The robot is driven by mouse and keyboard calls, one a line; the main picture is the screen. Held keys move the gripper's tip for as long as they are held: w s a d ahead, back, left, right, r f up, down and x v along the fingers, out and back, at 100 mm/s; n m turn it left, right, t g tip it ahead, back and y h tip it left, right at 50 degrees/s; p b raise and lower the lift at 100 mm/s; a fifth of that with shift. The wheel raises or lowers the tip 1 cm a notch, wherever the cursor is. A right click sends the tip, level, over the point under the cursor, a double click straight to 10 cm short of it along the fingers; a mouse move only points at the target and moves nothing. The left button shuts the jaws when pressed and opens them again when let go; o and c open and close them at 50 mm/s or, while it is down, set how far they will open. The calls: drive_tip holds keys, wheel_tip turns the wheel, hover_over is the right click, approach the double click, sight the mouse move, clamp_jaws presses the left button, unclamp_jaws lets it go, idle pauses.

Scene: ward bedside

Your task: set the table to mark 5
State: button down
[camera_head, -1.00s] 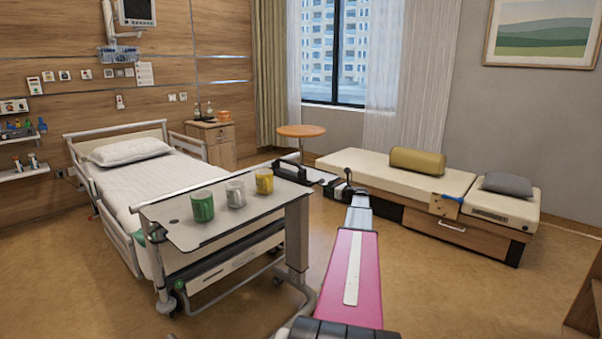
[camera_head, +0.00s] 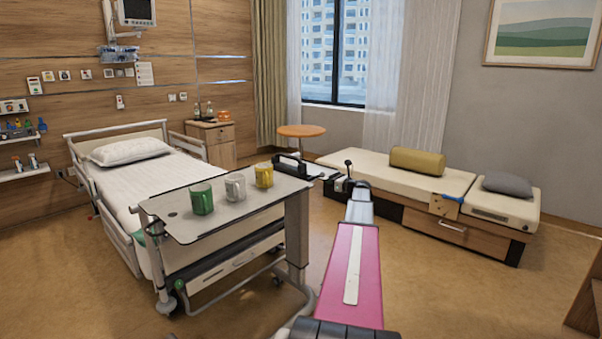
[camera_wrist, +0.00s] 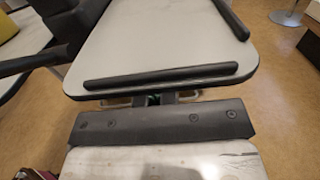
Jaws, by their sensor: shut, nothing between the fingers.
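The overbed table (camera_head: 220,222) stands across the foot half of the bed, its pale top level and dark-edged. A green mug (camera_head: 201,199), a white mug (camera_head: 235,187) and a yellow mug (camera_head: 264,175) stand upright in a row on it. My gripper (camera_head: 290,165) is black and shut with nothing in it, at the table's far right end. Whether it touches the table cannot be told. No readable height mark shows in either view.
The bed (camera_head: 150,185) lies under and behind the table. A small round table (camera_head: 301,131) and a bedside cabinet (camera_head: 217,150) stand behind. A long couch (camera_head: 415,180) with cushions is to the right. The floor (camera_head: 440,285) at the front right is clear.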

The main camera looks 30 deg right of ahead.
drive_tip(key=shift+r, duration=6.2)
drive_tip(key=shift+f, duration=0.25)
drive_tip(key=shift+f, duration=0.3)
drive_tip(key=shift+s, duration=0.1)
drive_tip(key=v, duration=0.9)
